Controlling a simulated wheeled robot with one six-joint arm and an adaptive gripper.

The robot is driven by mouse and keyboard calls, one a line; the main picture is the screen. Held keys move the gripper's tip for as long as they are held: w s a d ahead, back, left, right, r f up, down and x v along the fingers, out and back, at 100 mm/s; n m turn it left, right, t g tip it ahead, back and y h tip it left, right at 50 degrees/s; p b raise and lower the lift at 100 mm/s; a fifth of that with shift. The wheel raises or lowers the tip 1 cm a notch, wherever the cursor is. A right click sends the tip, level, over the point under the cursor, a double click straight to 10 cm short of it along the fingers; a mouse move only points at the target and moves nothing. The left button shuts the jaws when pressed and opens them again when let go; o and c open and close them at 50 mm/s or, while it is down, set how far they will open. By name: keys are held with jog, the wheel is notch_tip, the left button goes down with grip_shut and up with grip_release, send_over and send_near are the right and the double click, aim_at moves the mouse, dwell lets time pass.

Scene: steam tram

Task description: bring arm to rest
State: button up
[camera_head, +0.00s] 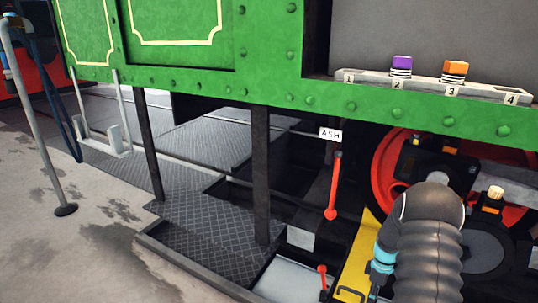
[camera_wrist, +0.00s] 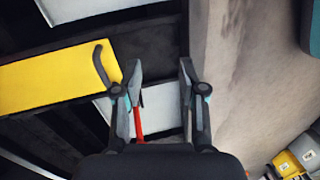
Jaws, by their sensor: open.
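My arm (camera_head: 430,240) reaches in at the lower right of the head view, with its dark sleeve bent downward. My gripper (camera_wrist: 161,75) is open in the wrist view, its two fingers apart with nothing held between them. In the head view only a teal part of it shows beside the sleeve, low by the yellow panel (camera_head: 357,262). The yellow panel, with its black handle (camera_wrist: 103,65), lies left of the fingers in the wrist view. A red rod (camera_wrist: 138,122) shows just beside the left finger; whether they touch I cannot tell.
A red lever (camera_head: 334,188) stands below the ASH label (camera_head: 330,134), and a shorter red handle (camera_head: 323,278) is lower. The green tram side (camera_head: 180,80) overhangs. A numbered rack (camera_head: 430,88) holds purple and orange-topped pieces. Red wheel (camera_head: 385,165) is close behind my arm. Open floor lies left.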

jog(key=s+a+r+m+t+p, duration=0.2)
jog(key=s+a+r, duration=0.4)
jog(key=r, duration=1)
jog(key=s+a+r+m+t+p, duration=0.3)
jog(key=s+a+r+m+p, duration=0.1)
jog(key=s+r, duration=0.9)
jog(key=s+a+r+m+t+h+p, duration=0.1)
jog(key=s+a+r+m+p, duration=0.3)
jog(key=s+a+r, duration=0.5)
notch_tip(320, 180, up, 10)
jog(key=shift+s+r+m+t, duration=0.1)
jog(key=shift+s+m+t, duration=0.15)
jog(key=shift+m+t, duration=0.4)
